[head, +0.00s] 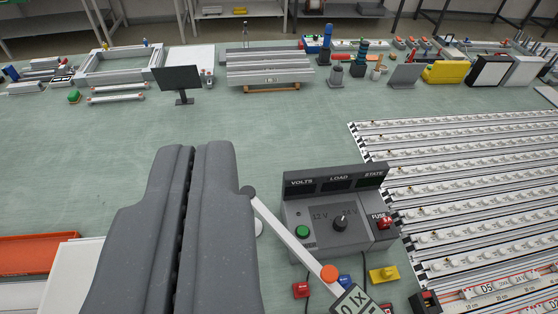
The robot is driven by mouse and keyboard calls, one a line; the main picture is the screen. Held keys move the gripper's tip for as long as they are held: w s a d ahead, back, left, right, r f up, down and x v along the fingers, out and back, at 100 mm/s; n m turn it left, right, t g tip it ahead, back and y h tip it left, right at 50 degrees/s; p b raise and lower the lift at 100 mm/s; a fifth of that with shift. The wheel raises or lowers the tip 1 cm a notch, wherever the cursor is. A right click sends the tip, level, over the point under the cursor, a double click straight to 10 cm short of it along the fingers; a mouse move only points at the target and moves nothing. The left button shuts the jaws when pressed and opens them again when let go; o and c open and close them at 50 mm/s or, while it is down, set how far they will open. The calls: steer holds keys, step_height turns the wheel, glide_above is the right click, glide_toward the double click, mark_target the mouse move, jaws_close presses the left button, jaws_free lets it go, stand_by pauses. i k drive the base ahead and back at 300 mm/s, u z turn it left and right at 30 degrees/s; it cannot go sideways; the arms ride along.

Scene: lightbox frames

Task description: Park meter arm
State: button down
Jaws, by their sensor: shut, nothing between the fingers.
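My gripper (194,152) fills the lower left middle, its two dark grey fingers side by side with only a thin dark seam between them. It is shut and empty. The meter arm (290,237) is a pale slanted bar. Below the knob, a tilted plate marked "0.1X" (354,300) is cut off by the bottom edge. The bar crosses in front of the left side of the grey meter box (340,215). Whether my finger touches the ball end cannot be told.
White strips of frames (460,190) cover the right side. An orange tray (35,250) is at lower left. Monitors, racks and tools line the far edge. The green bench (290,125) is clear in the middle.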

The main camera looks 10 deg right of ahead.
mark_target(353, 300)
steer(key=k, duration=0.5)
steer(key=u, duration=1.25)
steer(key=k, duration=0.7)
steer(key=z, duration=1.3)
steer(key=i, duration=1)
steer(key=u, duration=0.05)
